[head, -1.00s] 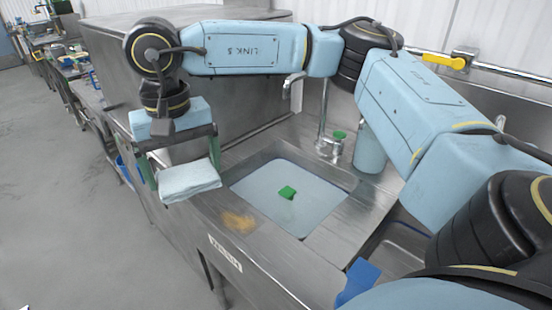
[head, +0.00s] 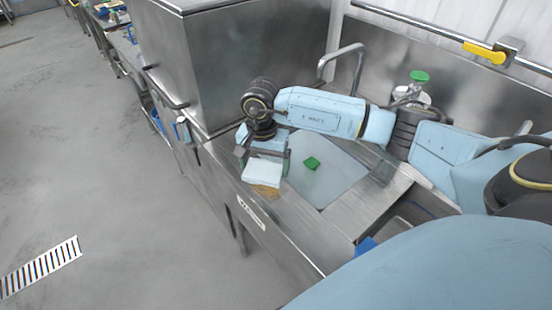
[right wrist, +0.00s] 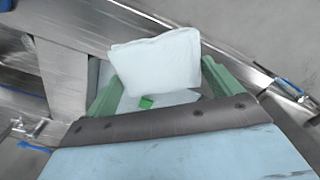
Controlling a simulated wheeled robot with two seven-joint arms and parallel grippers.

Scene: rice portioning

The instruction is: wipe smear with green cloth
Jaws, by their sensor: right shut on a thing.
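My right gripper (head: 265,158) is shut on a pale, whitish-blue folded cloth (head: 262,174) at the front edge of the sink counter. The cloth also shows between the green fingers in the right wrist view (right wrist: 155,62). A yellow-brown smear (head: 266,190) on the steel rim shows just below the cloth, which may hide part of it. Whether the cloth touches the counter is unclear. My left gripper is not in view.
A large steel cabinet (head: 240,60) stands behind the gripper. A faucet (head: 352,60) and a green-topped container (head: 419,77) stand at the back. Open floor (head: 110,180) lies to the left.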

